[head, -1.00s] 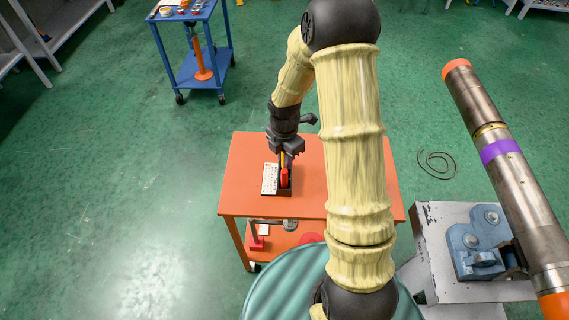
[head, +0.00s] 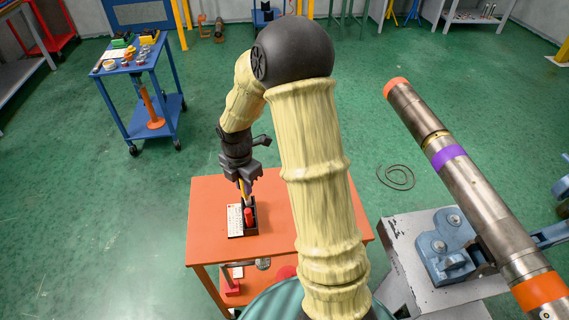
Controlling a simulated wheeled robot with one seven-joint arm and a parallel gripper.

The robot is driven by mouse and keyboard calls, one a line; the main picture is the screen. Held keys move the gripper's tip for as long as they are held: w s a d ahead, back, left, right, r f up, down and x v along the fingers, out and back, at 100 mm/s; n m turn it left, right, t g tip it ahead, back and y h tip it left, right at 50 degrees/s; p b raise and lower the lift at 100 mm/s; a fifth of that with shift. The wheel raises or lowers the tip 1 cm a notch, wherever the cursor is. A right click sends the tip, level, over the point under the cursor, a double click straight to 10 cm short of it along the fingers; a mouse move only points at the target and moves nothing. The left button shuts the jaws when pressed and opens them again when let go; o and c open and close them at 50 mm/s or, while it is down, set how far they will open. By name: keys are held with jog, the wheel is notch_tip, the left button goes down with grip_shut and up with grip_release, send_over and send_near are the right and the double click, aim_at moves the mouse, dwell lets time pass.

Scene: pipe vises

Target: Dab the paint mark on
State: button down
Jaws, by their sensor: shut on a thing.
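My gripper (head: 244,190) is over the orange cart, shut on a slim yellow thing (head: 243,193), which looks like a marker. Its lower end is beside or in a small black holder (head: 252,230), and I cannot tell whether it is clear of it. A red marker-like thing (head: 249,216) stands in the holder, just below my gripper. A long steel pipe (head: 484,212) slants at the right, with a purple band (head: 449,158), a brass-coloured ring (head: 434,136) and orange ends. I cannot make out a paint mark for sure.
The orange cart (head: 210,205) bears a white printed card (head: 235,220) beside the holder. A blue vise (head: 445,245) on a grey stand (head: 408,250) is near the pipe. A blue cart (head: 113,70) stands back left. A cable coil (head: 396,177) lies on the open green floor.

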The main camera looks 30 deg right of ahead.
jog(key=shift+r+m+p, duration=0.35)
jog(key=shift+m+p, duration=0.45)
jog(key=shift+p, duration=0.05)
jog(key=m+p, duration=0.3)
jog(key=shift+w+a+r, duration=0.2)
jog(key=m+p, duration=0.1)
jog(key=m, duration=0.1)
jog(key=m+p, duration=0.1)
jog(key=p, duration=0.1)
jog(key=shift+w+a+r+m, duration=0.1)
jog(key=shift+w+m, duration=0.05)
jog(key=shift+m, duration=0.25)
jog(key=m+p, duration=0.2)
jog(key=m, duration=0.1)
jog(key=shift+p, duration=0.35)
jog(key=m+p, duration=0.3)
jog(key=m, duration=0.1)
jog(key=shift+r, duration=0.1)
jog(key=m+p, duration=0.2)
jog(key=m, duration=0.1)
jog(key=shift+m+p, duration=0.3)
jog(key=shift+p, duration=0.1)
jog(key=m, duration=0.1)
jog(key=m+p, duration=0.1)
jog(key=p, duration=0.1)
jog(key=shift+s+d+m, duration=0.25)
jog(key=shift+m, duration=0.15)
jog(key=shift+d+f+m, duration=0.1)
jog(key=shift+f+m, duration=0.15)
jog(key=shift+m, duration=0.45)
